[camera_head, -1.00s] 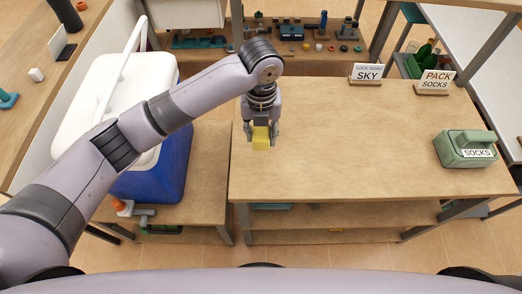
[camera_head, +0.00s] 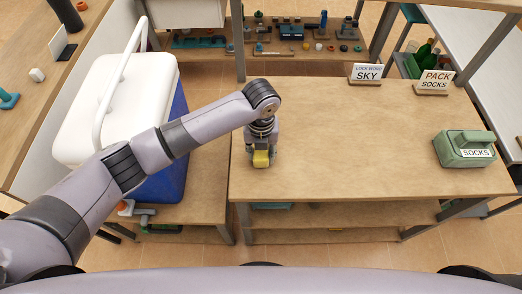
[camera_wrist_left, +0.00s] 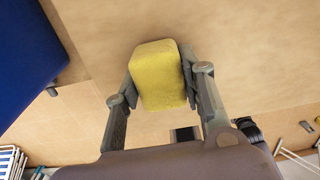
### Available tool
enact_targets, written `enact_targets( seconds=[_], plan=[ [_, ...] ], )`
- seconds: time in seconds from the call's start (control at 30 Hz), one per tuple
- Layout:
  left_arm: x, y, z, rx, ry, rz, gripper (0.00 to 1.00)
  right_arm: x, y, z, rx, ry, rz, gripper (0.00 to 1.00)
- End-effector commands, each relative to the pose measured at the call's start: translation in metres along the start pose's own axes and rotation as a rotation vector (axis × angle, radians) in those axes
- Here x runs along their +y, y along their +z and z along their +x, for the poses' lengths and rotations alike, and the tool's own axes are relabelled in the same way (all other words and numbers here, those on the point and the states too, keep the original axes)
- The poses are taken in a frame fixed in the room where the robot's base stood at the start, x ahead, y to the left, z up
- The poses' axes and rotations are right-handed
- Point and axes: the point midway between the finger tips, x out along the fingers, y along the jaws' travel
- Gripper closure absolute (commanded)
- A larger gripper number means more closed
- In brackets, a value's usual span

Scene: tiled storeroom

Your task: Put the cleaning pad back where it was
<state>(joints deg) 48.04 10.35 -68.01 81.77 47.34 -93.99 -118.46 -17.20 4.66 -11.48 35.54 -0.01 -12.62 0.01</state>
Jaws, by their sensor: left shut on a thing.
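The cleaning pad (camera_head: 261,159) is a small yellow block. It also shows large in the left wrist view (camera_wrist_left: 160,76), between the two fingers. My left gripper (camera_head: 262,152) is shut on it, over the left part of the wooden table (camera_head: 345,150). The pad is low over the table top; I cannot tell whether it touches the wood. My right gripper is not in view.
A green box labelled SOCKS (camera_head: 465,150) stands at the table's right. Two signs, SKY (camera_head: 366,74) and PACK SOCKS (camera_head: 434,82), stand at the back right. A blue and white cooler (camera_head: 115,110) stands left. The table's middle is clear.

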Motion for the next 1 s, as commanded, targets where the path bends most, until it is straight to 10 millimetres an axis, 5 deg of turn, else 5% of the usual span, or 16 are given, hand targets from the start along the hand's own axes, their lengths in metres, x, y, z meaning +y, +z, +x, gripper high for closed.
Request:
enact_targets(
  seconds=[0.07, 0.1, 0.37, 0.77, 1.0],
  plan=[
    [0.0, 0.0, 0.003, 0.001, 0.001, 0.0, 0.94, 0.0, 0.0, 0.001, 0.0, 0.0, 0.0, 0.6],
    [0.0, 0.0, 0.002, 0.0, 0.001, 0.0, 0.61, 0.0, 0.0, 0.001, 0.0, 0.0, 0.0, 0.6],
    [0.0, 0.0, 0.002, 0.001, 0.001, 0.0, 0.43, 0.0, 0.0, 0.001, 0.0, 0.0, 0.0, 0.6],
    [0.0, 0.001, -0.005, -0.002, -0.001, 0.0, 0.43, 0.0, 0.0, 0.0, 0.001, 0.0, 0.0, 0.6],
    [0.0, 0.002, -0.049, -0.005, -0.002, 0.001, 0.43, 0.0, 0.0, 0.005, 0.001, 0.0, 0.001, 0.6]
  ],
)
